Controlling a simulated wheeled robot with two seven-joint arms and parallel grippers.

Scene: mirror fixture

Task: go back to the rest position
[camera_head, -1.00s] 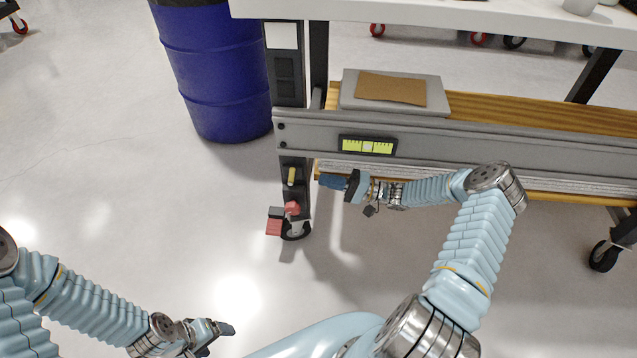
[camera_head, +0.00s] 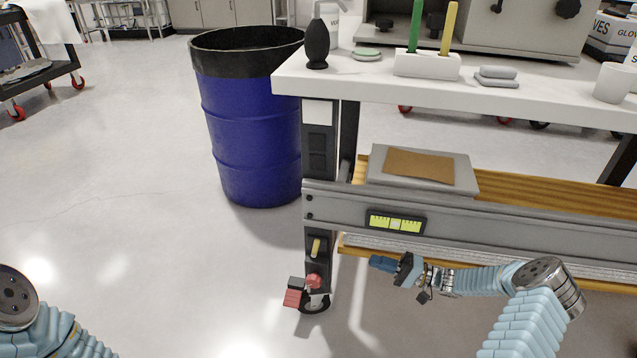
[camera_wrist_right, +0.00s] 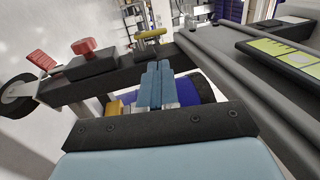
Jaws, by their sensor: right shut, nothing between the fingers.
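My right gripper (camera_head: 383,263) is in front of the workbench's lower grey rail (camera_head: 480,222), below the yellow-green level (camera_head: 396,222). Its blue fingers point left toward the bench leg. In the right wrist view the fingers (camera_wrist_right: 156,84) are together with nothing between them. A yellow handle (camera_wrist_right: 150,34) and a red knob (camera_wrist_right: 84,46) on the leg lie beyond them. Of my left arm (camera_head: 40,320) only links show at the lower left of the head view; its gripper is out of the picture.
A blue drum (camera_head: 255,135) stands left of the bench. The white benchtop (camera_head: 440,92) holds a black bottle (camera_head: 317,45), a white holder (camera_head: 427,66) and a cup (camera_head: 612,83). A red-pedalled caster (camera_head: 315,297) is under the leg.

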